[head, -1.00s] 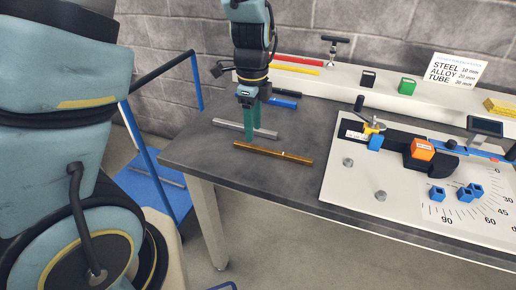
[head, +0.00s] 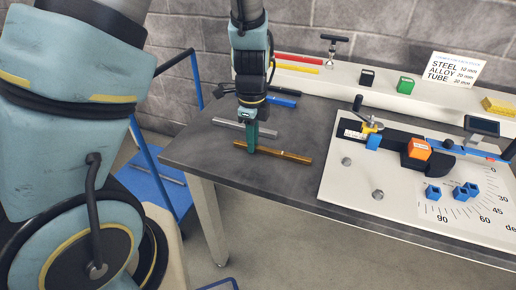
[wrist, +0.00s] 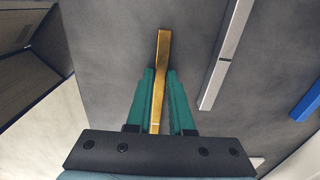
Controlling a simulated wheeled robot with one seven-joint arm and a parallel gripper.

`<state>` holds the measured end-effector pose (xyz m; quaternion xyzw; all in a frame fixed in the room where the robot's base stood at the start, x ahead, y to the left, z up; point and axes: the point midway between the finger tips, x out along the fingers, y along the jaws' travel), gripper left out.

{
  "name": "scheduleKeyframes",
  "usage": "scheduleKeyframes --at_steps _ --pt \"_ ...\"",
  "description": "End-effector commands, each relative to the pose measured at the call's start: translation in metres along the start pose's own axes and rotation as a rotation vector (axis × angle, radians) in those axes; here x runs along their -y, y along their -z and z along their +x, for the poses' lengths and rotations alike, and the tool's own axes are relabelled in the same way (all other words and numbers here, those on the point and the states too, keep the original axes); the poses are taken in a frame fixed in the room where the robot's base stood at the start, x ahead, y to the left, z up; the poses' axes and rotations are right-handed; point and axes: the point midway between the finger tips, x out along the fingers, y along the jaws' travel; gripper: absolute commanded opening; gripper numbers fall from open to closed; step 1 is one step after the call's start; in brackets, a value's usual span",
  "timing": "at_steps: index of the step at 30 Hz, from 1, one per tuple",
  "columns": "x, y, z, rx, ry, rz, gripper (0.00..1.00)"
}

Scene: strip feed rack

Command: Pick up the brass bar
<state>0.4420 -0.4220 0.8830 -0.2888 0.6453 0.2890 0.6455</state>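The brass bar (head: 286,155) lies flat on the dark tabletop, near its left front part. My gripper (head: 251,151) points down over the bar's left portion, with its green fingers at the bar. In the wrist view, the brass bar (wrist: 163,50) runs between the two fingers of my gripper (wrist: 161,72), one on each side. A narrow gap seems to show between the bar and the right finger, so the fingers look open around it.
A grey bar (head: 230,124) lies behind the brass bar, with a blue bar (head: 281,101) farther back. Red (head: 287,58) and yellow (head: 292,69) bars lie on the rear ledge. A white fixture plate (head: 345,190) stands to the right. The tabletop between is clear.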

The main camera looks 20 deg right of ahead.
Motion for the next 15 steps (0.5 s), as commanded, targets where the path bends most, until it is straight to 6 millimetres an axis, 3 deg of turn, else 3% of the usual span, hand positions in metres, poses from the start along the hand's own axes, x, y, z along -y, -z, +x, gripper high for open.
scheduleKeyframes --at_steps 5,15 --pt "0.0000 0.0000 -0.0001 0.000 0.000 0.000 0.00" --pt "0.0000 0.0001 -0.0002 0.000 0.000 0.000 0.00"
